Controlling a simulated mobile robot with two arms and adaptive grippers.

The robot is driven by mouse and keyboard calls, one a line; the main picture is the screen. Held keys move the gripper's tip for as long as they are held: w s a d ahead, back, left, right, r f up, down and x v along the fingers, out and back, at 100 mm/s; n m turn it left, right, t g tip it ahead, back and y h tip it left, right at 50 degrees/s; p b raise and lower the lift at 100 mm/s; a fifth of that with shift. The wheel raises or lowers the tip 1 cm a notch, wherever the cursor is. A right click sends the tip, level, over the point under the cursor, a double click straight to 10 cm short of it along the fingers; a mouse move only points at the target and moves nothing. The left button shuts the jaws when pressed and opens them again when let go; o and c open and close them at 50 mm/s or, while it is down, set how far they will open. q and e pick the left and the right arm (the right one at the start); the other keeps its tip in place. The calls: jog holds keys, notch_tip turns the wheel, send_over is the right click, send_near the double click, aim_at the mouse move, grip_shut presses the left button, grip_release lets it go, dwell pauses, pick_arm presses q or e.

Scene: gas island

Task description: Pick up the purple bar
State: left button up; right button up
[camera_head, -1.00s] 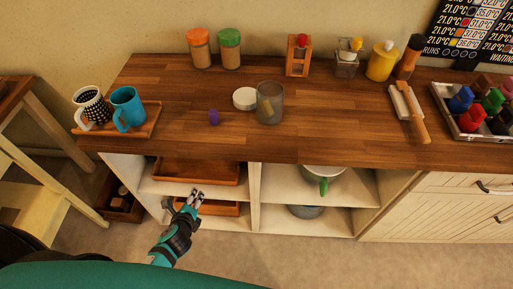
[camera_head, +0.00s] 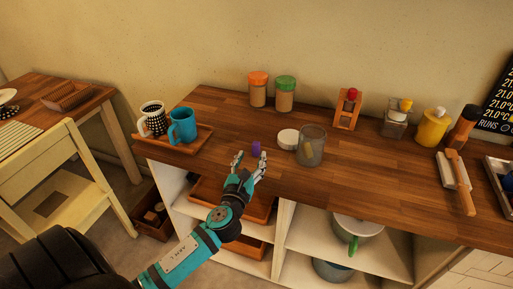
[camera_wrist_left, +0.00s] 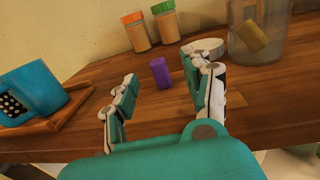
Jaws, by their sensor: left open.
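The purple bar (camera_head: 256,148) is a small upright block on the wooden counter, left of a white round lid. In the left wrist view the purple bar (camera_wrist_left: 160,72) stands beyond and between my spread fingers. My left gripper (camera_head: 248,163) is open and empty at the counter's front edge, just short of the bar. It also shows in the left wrist view (camera_wrist_left: 163,92), with a finger on each side and clear space between them. My right gripper is not in view.
A glass jar (camera_head: 311,146) and the white lid (camera_head: 287,139) stand close to the right of the bar. A tray (camera_head: 198,140) with two mugs is to the left. Two spice jars (camera_head: 258,90) stand behind. Open shelves (camera_head: 300,240) are below the counter.

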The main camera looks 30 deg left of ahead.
aim_at(255, 145)
pick_arm(q)
jog(key=x, duration=0.3)
jog(key=shift+a+f+x, duration=0.1)
jog(key=shift+a+x, duration=0.05)
jog(key=shift+x, duration=1.2)
jog(key=shift+a+f+x, duration=0.15)
jog(key=shift+a+x, duration=0.05)
jog(key=shift+x, duration=1.15)
jog(key=shift+s, duration=0.15)
grip_shut()
